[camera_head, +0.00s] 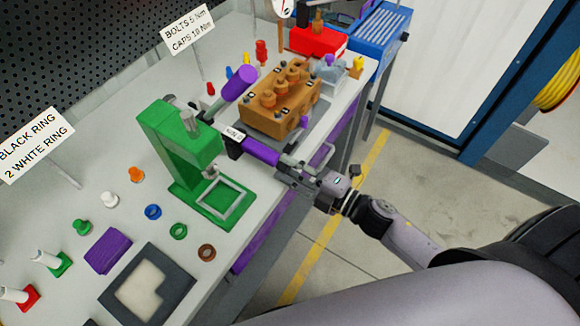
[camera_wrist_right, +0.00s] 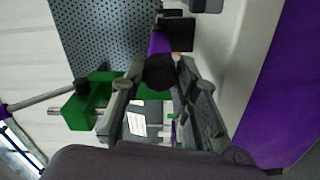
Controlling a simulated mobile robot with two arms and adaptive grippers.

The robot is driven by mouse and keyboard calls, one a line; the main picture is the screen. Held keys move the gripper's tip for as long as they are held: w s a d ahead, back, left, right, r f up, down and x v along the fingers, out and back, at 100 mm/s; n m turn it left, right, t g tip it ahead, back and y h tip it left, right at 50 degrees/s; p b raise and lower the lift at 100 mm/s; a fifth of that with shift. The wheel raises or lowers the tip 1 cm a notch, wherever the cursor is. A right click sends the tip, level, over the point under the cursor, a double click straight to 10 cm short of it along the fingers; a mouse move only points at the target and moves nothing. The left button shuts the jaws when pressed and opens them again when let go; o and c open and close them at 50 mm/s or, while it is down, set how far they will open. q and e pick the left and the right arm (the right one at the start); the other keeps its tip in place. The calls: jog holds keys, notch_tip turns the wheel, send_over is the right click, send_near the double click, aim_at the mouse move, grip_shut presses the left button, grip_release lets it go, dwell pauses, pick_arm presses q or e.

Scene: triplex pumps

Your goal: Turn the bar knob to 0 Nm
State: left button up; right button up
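In the head view, a purple cylindrical handle (camera_head: 262,152) with a dark end lies along the bench's front edge. A dark label reading about "N/M 0" (camera_head: 234,135) stands at its far end. My right gripper (camera_head: 291,172) is just beyond the handle's near end. In the right wrist view, the handle's round black end (camera_wrist_right: 160,73) shows near the tips of my right gripper (camera_wrist_right: 154,78), with purple behind it. The fingers are spread with a gap between them; whether one touches the knob I cannot tell. My left gripper is not in view.
A green press-like stand (camera_head: 178,145) is left of the handle. An orange-brown pump block (camera_head: 278,100) sits behind it, with another purple handle (camera_head: 239,83) alongside. Coloured rings and a dark tray (camera_head: 182,287) occupy the bench's near left. Open floor (camera_head: 350,240) lies right.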

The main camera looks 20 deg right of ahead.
jog(key=o, duration=0.4)
jog(key=v, duration=1.2)
dwell(0.3)
